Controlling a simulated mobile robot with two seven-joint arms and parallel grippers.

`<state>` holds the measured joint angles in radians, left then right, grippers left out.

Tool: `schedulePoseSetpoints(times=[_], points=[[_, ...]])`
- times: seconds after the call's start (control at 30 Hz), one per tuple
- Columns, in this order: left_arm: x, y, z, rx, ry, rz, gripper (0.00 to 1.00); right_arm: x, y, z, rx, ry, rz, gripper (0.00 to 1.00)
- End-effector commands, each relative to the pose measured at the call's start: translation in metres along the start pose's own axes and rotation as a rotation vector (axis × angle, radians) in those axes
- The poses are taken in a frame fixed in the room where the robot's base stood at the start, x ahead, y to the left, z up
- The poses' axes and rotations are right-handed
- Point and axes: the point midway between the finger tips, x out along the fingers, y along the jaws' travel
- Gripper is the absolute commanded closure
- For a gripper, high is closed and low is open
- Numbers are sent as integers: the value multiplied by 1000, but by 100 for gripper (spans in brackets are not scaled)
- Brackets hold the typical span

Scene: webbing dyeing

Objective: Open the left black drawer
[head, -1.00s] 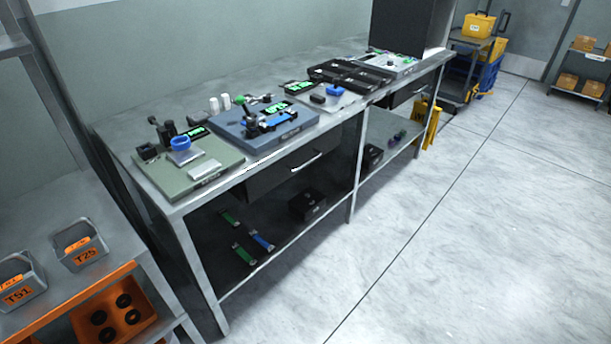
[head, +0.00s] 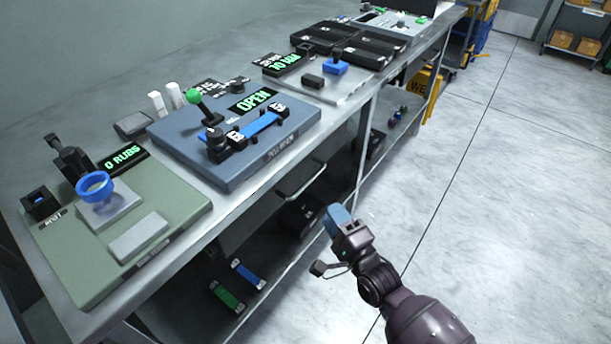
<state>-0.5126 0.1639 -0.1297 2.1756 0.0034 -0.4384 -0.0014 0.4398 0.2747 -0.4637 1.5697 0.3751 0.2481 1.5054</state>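The left black drawer (head: 258,218) sits under the bench top in the head view, and looks shut. Its metal bar handle (head: 304,181) runs along its front. My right gripper (head: 328,245) is in front of the bench, to the lower right of the handle and apart from it. Its two fingers are spread, one blue-grey and one dark, with nothing between them. My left gripper is not in view.
The bench top carries a green station (head: 180,205), a blue-grey station (head: 185,150) reading OPEN, and black trays (head: 330,38). The lower shelf holds a green strap (head: 227,297), a blue strap (head: 248,273) and a black box (head: 297,214).

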Motion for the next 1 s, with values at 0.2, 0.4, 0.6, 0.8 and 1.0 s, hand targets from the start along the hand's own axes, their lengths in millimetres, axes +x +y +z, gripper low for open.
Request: schedulePoseSetpoints(times=[0.2,0.4,0.6,0.8,1.0], points=[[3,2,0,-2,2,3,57,22,-1,0,10,-2,-7,63],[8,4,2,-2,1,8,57,56,0,1,10,-2,-4,63],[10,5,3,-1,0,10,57,87,1,0,8,-1,-3,63],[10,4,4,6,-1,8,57,104,0,0,8,-1,-3,63],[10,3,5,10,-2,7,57,109,-2,0,7,-1,-4,63]])
